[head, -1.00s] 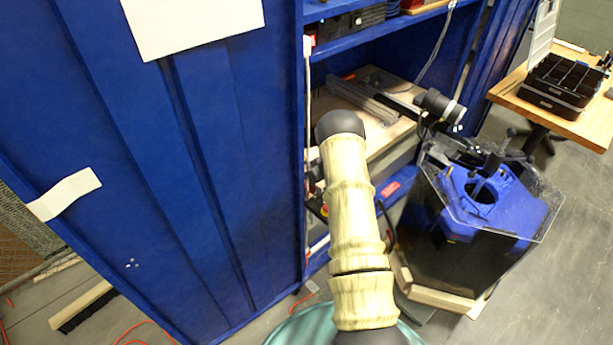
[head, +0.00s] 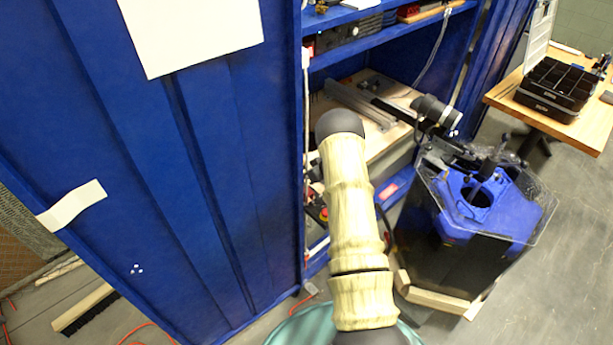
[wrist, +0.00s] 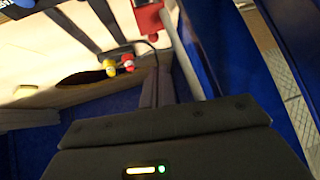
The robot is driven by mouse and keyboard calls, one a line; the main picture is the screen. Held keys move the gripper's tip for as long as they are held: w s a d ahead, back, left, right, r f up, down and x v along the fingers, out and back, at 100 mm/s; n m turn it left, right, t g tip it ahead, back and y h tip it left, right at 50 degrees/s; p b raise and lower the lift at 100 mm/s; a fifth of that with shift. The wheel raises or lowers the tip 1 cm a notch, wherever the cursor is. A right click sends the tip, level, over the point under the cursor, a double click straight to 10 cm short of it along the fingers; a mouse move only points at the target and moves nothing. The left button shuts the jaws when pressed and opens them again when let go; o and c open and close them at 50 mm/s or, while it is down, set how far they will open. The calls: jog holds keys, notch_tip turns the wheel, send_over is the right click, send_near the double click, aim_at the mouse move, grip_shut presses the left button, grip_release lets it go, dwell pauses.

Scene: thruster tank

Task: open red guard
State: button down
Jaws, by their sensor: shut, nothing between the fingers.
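In the wrist view, a red box-shaped part (wrist: 149,18) sits at the top beside a pale post. A small red knob (wrist: 127,62) and a yellow one show lower left of it, on a pale panel. I cannot tell which red part is the guard, or whether it is open. My gripper (wrist: 165,112) fills the bottom of the wrist view as a dark block, shut and empty, apart from these parts in the picture. In the head view my arm hides the gripper. A small red part (head: 323,213) shows just left of my arm, inside the blue cabinet.
The blue cabinet door (head: 190,150) stands at the left. A black and blue tank (head: 465,220) with a clear top is to the right. A wooden table (head: 570,120) with a black organizer (head: 555,85) is behind it. Grey floor is open at far right.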

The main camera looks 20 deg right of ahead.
jog(key=shift+s+d+r+p, duration=0.15)
jog(key=shift+r+p, duration=0.2)
jog(key=shift+r, duration=0.45)
jog(key=s+d+r+b, duration=0.1)
jog(key=s+d+r, duration=0.1)
jog(key=r, duration=0.7)
jog(key=shift+s+d+r+b, duration=0.35)
jog(key=shift+s+d+r, duration=0.05)
jog(key=shift+d, duration=0.1)
